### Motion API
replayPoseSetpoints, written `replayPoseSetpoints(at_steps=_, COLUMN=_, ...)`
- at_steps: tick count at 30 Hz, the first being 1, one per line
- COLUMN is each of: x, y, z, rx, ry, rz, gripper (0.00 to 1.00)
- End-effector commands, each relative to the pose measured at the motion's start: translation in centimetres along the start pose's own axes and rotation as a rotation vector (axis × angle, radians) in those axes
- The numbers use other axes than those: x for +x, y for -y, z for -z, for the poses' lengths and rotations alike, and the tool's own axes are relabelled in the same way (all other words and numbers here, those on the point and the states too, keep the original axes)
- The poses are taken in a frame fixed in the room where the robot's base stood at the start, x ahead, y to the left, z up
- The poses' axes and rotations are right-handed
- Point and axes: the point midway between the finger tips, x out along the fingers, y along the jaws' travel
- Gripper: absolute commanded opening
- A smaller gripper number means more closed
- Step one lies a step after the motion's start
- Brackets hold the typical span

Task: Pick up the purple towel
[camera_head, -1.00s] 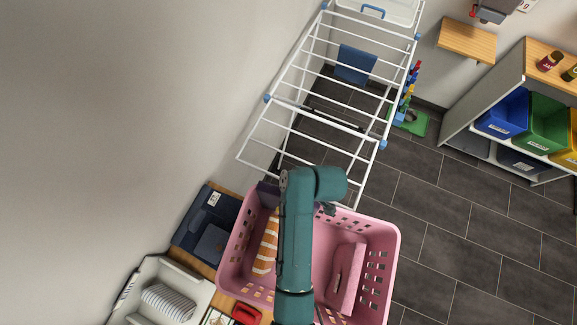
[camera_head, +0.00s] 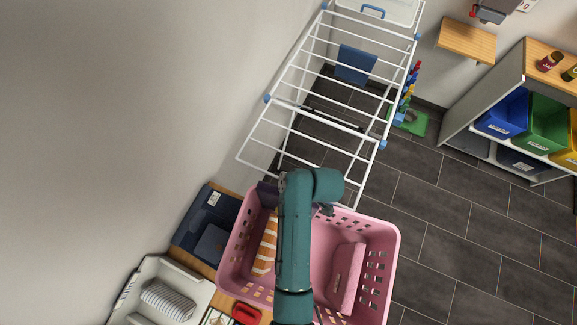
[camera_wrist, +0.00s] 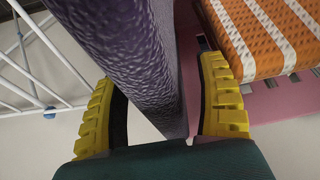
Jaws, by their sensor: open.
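The purple towel (camera_wrist: 130,50) fills the middle of the wrist view, with a ribbed, textured surface. My gripper (camera_wrist: 158,78) is open, with one yellow ridged finger on each side of the towel. The left finger is close to the towel; I cannot tell whether either finger touches it. In the head view the dark purple towel (camera_head: 267,194) shows as a small patch at the basket's upper left corner, beside my arm. My arm hides the rest of it and most of my gripper there.
The pink basket (camera_head: 392,240) holds an orange-and-white striped towel (camera_head: 265,250) and a pink towel (camera_head: 346,278). The striped towel (camera_wrist: 262,35) is close to my right finger in the wrist view. A white drying rack (camera_head: 318,95) stands behind the basket.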

Motion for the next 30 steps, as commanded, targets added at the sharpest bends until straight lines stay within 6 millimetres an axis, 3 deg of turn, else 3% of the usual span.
replayPoseSetpoints(at_steps=1, x=0.0, y=0.0, z=0.0, rx=0.000, ry=0.000, rz=0.000, gripper=0.67)
replayPoseSetpoints(at_steps=12, x=0.0, y=0.0, z=0.0, rx=0.000, ry=0.000, rz=0.000, gripper=0.00)
replayPoseSetpoints(at_steps=25, x=-0.1, y=0.0, z=0.1, rx=0.000, ry=0.000, rz=0.000, gripper=0.00)
replayPoseSetpoints(at_steps=30, x=-1.6, y=-0.1, z=0.7, rx=-0.002, ry=-0.002, rz=-0.004, gripper=0.00)
